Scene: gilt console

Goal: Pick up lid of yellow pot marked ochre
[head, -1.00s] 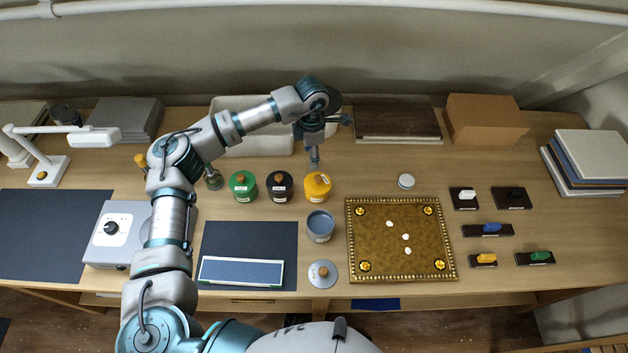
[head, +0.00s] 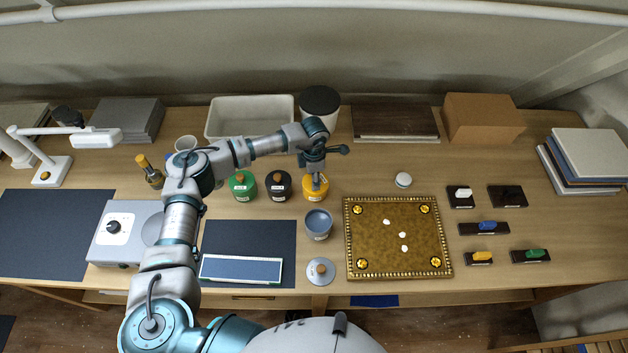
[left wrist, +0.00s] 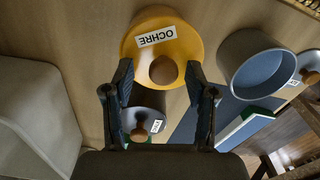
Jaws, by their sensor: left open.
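The yellow pot (head: 316,192) marked ochre stands at the right end of a row of pots. Its yellow lid (left wrist: 180,38) with a round wooden knob (left wrist: 163,70) and the OCHRE label show in the left wrist view. My left gripper (head: 316,179) is directly above this pot, pointing down. In the left wrist view its two open fingers (left wrist: 160,95) are on either side of the knob, with no visible contact. The gripper hides part of the lid in the head view. My right gripper is not in view.
A dark pot (head: 278,187) and a green pot (head: 243,186) stand left of the yellow one. An open blue-grey pot (head: 318,224) is in front, its lid (head: 320,271) nearer me. A gilt panel (head: 365,240) lies to the right. A white bin (head: 250,103) stands behind.

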